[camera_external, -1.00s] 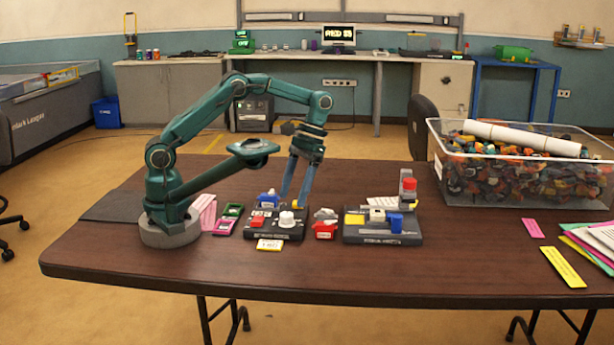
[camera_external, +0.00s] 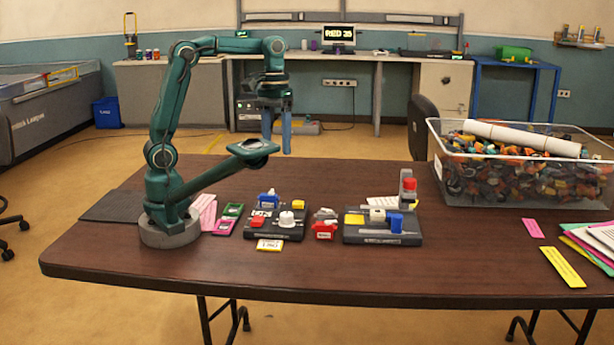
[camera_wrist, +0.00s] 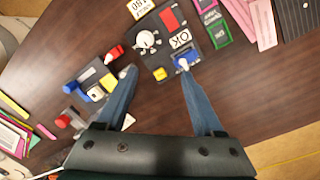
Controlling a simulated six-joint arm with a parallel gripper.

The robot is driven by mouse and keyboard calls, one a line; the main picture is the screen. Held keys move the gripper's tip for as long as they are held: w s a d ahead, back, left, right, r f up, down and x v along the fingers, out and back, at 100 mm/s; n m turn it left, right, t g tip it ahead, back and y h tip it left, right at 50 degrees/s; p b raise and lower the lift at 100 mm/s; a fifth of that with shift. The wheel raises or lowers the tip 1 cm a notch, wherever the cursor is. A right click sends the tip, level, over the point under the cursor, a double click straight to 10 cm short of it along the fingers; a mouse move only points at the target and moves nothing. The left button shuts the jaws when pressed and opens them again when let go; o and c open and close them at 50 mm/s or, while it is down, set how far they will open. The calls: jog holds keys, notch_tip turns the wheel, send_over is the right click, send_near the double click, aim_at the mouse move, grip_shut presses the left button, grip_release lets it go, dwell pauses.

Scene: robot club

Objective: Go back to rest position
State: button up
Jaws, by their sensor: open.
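My gripper (camera_external: 277,135) hangs high above the table with its two blue fingers pointing down, apart and empty. The same board shows in the wrist view (camera_wrist: 165,47), beyond the fingertips. My gripper touches nothing.
A second dark board (camera_external: 370,238) with a yellow block and a blue block (camera_external: 394,222) stands to the right. A red piece (camera_external: 324,229) lies between the boards. A clear bin (camera_external: 530,190) full of parts is at the right. The air around my gripper is clear.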

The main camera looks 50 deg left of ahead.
jog(key=s+a+f+m+t+y, duration=0.1)
jog(key=s+a+f+t, duration=0.1)
jog(key=s+a+t, duration=0.4)
jog(key=shift+s+a+f, duration=0.4)
jog(key=shift+s+a, duration=0.35)
jog(key=shift+s, duration=0.45)
